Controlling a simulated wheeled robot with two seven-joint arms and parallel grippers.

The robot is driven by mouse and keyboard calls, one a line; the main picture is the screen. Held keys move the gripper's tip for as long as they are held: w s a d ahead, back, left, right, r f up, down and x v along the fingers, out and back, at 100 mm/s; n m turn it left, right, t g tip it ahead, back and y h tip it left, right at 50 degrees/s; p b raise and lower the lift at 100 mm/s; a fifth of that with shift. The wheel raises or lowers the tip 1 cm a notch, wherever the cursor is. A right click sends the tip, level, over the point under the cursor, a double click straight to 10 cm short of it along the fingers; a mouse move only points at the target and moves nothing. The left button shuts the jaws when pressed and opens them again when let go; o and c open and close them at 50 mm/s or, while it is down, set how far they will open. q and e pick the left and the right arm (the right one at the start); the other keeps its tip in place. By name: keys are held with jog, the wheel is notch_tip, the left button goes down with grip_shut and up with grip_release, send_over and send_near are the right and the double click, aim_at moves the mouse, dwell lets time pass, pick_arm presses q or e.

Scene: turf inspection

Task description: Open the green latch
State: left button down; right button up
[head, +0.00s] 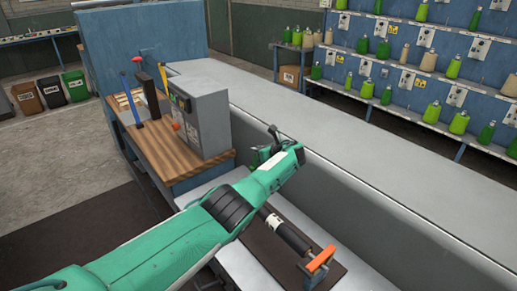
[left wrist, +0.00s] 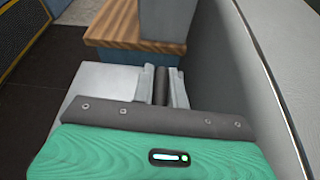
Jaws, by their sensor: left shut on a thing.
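No green latch can be made out for certain in either view; my green left arm hides part of the bench in the head view. My left gripper (left wrist: 161,88) is shut on a dark narrow piece (left wrist: 162,82), which shows between its grey fingers in the left wrist view. In the head view my left wrist covers most of this gripper. A dark roller (head: 286,236) with an orange clamp (head: 320,258) at its near end lies below my forearm, its far part hidden. My right gripper is out of view.
A wooden-topped bench (head: 190,158) with a grey control box (head: 204,118) and upright tools stands beyond my arm. A long grey table (head: 330,135) with a raised edge runs close along the right. Shelves of green bottles (head: 455,68) are at the back right.

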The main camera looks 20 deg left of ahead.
pick_arm(q)
jog(key=shift+s+d+f, duration=0.1)
jog(key=shift+f, duration=0.2)
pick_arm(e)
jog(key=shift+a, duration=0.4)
pick_arm(q)
jog(key=c, duration=1.4)
grip_release()
jog(key=shift+f, duration=0.1)
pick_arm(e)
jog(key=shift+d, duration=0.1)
pick_arm(q)
jog(key=shift+s, duration=0.1)
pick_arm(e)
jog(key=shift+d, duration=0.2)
pick_arm(q)
jog(key=shift+p+v, duration=0.7)
jog(key=shift+v, duration=0.2)
jog(key=r+b+v, duration=0.1)
jog(key=v, duration=1.1)
jog(key=shift+w, duration=0.25)
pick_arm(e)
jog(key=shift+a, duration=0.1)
pick_arm(q)
jog(key=shift+f, duration=0.1)
